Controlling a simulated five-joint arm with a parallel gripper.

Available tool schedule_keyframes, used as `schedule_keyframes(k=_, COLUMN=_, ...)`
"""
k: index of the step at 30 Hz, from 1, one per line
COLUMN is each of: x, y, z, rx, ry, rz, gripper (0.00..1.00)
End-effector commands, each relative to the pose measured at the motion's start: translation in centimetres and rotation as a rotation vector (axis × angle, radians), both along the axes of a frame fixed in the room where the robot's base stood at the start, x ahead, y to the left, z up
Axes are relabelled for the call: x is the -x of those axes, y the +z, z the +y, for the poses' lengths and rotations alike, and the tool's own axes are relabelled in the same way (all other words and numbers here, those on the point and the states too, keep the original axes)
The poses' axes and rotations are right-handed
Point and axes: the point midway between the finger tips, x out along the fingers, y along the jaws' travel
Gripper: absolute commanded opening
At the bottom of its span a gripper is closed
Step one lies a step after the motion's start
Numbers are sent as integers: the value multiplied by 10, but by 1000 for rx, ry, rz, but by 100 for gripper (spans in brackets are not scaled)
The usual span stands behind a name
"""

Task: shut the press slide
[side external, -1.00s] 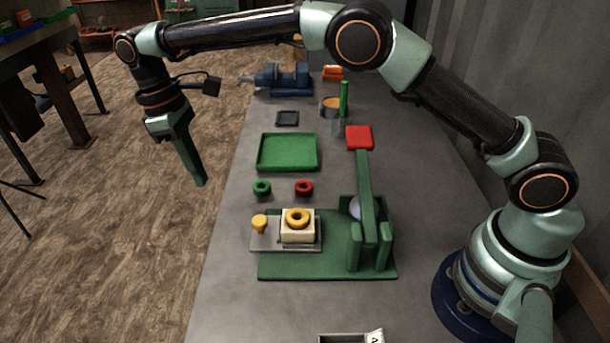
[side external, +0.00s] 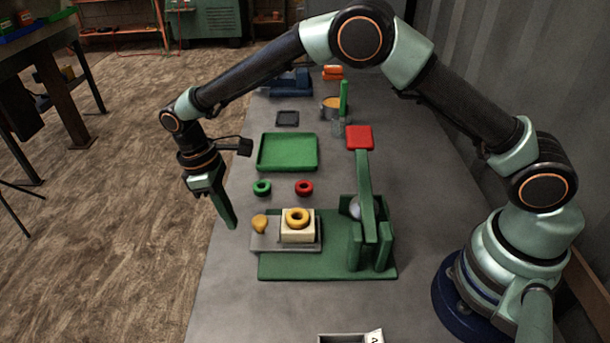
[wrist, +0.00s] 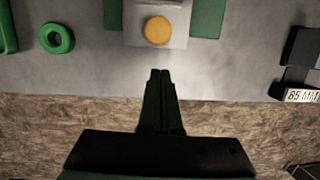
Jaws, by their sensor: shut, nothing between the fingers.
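The press slide (side external: 257,243) is a grey plate sticking out to the left of the green press (side external: 330,267). A yellow knob (side external: 260,223) stands at its outer end, and a pale block (side external: 298,233) with a yellow ring (side external: 297,217) on top sits further in. The knob also shows at the top of the wrist view (wrist: 157,31). My gripper (side external: 232,226) is shut and empty, pointing down just left of the knob, apart from it. In the wrist view its closed fingertips (wrist: 160,73) lie below the knob, roughly in line with it.
A green ring (side external: 262,187) and a red ring (side external: 304,187) lie behind the slide, with a green tray (side external: 287,152) beyond. The press lever ends in a red pad (side external: 359,137). An open box (side external: 342,338) stands at the front. The bench's left edge is near my gripper.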

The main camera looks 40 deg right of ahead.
Motion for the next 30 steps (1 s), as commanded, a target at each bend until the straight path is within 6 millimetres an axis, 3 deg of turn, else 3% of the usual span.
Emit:
schedule_keyframes(k=9, x=14, y=0, z=-14, rx=-3, ry=-2, rz=1, gripper=0)
schedule_keyframes(k=23, x=16, y=1, z=-16, rx=-3, ry=-1, rz=1, gripper=0)
schedule_keyframes(k=30, x=31, y=1, z=-32, rx=-8, ry=-2, rz=2, gripper=0)
